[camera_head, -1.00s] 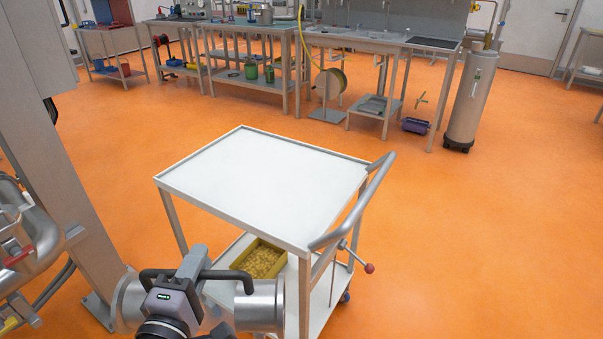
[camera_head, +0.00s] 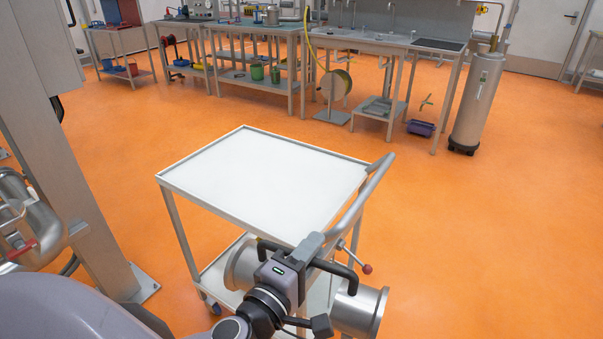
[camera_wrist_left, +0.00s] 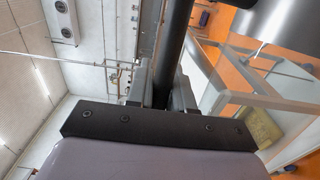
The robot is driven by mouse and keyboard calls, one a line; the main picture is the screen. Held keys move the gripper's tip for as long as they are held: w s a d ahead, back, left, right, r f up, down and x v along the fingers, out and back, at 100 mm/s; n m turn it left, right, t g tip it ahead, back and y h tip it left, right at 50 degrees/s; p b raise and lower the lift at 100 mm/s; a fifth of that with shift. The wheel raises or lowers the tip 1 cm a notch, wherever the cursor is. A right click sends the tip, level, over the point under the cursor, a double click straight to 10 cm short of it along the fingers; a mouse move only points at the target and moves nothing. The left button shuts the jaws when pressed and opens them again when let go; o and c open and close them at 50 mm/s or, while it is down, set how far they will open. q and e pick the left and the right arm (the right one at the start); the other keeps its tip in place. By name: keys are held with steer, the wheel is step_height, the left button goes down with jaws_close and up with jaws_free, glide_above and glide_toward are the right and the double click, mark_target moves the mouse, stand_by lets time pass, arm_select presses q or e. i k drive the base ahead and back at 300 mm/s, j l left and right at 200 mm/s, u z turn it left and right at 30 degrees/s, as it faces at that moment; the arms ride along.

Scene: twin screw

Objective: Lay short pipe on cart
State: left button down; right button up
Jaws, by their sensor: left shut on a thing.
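The short pipe is a steel cylinder with a wide flange (camera_head: 358,308) at its right end, and its left end (camera_head: 240,264) shows beyond my gripper. My left gripper (camera_head: 308,248) is shut on the black bar handle of the pipe, and holds it in front of the cart's near side. In the left wrist view the fingers (camera_wrist_left: 160,88) close around the black bar (camera_wrist_left: 175,50), with part of the steel pipe (camera_wrist_left: 285,25) at upper right. The cart (camera_head: 265,185) has a bare white top with a raised rim. My right gripper is not in view.
The cart's tubular handle (camera_head: 372,195) rises at its right side, close to the pipe. A yellow bin (camera_wrist_left: 262,128) shows on the lower shelf in the wrist view. A grey post (camera_head: 75,190) stands at left. Benches (camera_head: 255,80) line the back; orange floor is clear to the right.

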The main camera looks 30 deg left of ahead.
mark_target(261, 171)
steer(key=z, duration=0.75)
steer(key=k+j, duration=0.25)
steer(key=j, duration=0.2)
steer(key=k+j, duration=0.3)
steer(key=j, duration=0.15)
steer(key=k+j, duration=0.25)
steer(key=j, duration=0.2)
steer(key=k+j, duration=0.25)
steer(key=j, duration=0.2)
steer(key=k+j, duration=0.25)
steer(key=j, duration=0.2)
steer(key=i+j, duration=0.2)
steer(key=i+l+z, duration=0.05)
steer(key=i, duration=0.05)
